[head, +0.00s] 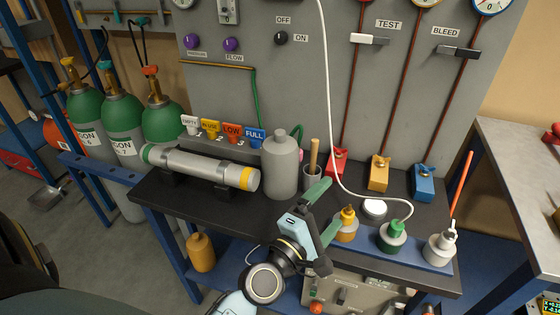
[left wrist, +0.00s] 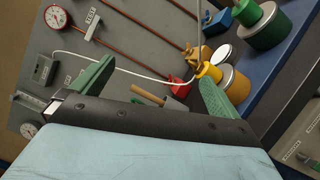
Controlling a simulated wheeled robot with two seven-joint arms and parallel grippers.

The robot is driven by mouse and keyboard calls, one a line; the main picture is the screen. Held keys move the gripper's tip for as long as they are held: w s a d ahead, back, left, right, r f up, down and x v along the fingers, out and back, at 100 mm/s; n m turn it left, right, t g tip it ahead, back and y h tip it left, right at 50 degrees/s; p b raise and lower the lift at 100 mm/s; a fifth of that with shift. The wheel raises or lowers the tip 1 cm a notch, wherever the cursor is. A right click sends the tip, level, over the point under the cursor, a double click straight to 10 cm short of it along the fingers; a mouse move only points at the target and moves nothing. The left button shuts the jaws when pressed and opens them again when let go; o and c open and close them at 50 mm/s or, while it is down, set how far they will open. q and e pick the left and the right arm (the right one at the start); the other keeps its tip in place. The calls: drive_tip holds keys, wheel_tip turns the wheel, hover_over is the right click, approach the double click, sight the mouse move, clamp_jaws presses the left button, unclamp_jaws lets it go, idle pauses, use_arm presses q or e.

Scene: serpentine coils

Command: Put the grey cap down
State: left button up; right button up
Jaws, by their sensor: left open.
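A round, pale grey disc (head: 374,208) that looks like the grey cap lies flat on the dark bench top, behind the small bottles. It also shows in the left wrist view (left wrist: 221,55), beside the bottle with the yellow-orange top. My left gripper (head: 333,199) is open, with nothing seen between its green fingers, left of the disc and apart from it. In the left wrist view the gap between the fingers (left wrist: 155,68) is empty too. One finger there overlaps the yellow-topped bottle (left wrist: 234,84); contact cannot be told. My right gripper is in neither view.
A blue strip holds yellow-topped (head: 346,224), green (head: 391,237) and white-grey (head: 440,248) containers. A grey bottle (head: 281,166), a cup with a wooden handle (head: 313,176) and a horizontal metal cylinder (head: 205,168) stand behind.

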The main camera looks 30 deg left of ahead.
use_arm(q)
drive_tip(key=w+a+r+n+y, duration=0.2)
drive_tip(key=a+n+y, duration=0.4)
drive_tip(key=n, duration=0.5)
drive_tip(key=n+g+y, duration=0.5)
drive_tip(key=n+y, duration=0.3)
drive_tip(key=n, duration=0.5)
approach(280, 165)
drive_tip(key=x, duration=0.9)
drive_tip(key=shift+w+a, duration=0.15)
drive_tip(key=shift+w, duration=0.1)
drive_tip(key=shift+x, duration=2.7)
drive_tip(key=shift+w, duration=0.1)
drive_tip(key=c, duration=1.1)
